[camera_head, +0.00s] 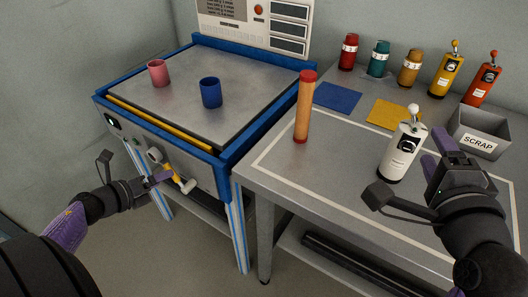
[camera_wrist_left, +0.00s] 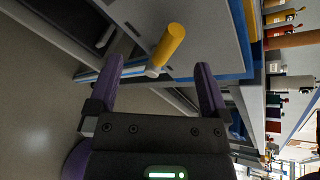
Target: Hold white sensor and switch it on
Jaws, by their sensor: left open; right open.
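The white sensor (camera_head: 402,152) stands upright on the grey table, inside a pale outlined area, with a round-tipped lever on its top. My right gripper (camera_head: 432,166) is open just to the right of the white sensor; from this view I cannot tell whether it touches it. My left gripper (camera_head: 160,179) is open and empty in front of the blue-framed machine, near a yellow handle (camera_head: 174,173). In the left wrist view the left gripper (camera_wrist_left: 158,80) has its fingers apart, with the yellow handle (camera_wrist_left: 168,45) ahead of them.
A yellow sensor (camera_head: 446,76) and a red sensor (camera_head: 482,79) stand behind the scrap bin (camera_head: 478,133). A tall orange cylinder (camera_head: 304,108) stands at the table's left. Pink (camera_head: 158,74) and blue (camera_head: 211,93) cups sit on the machine. Blue (camera_head: 338,97) and yellow (camera_head: 393,115) squares mark the table.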

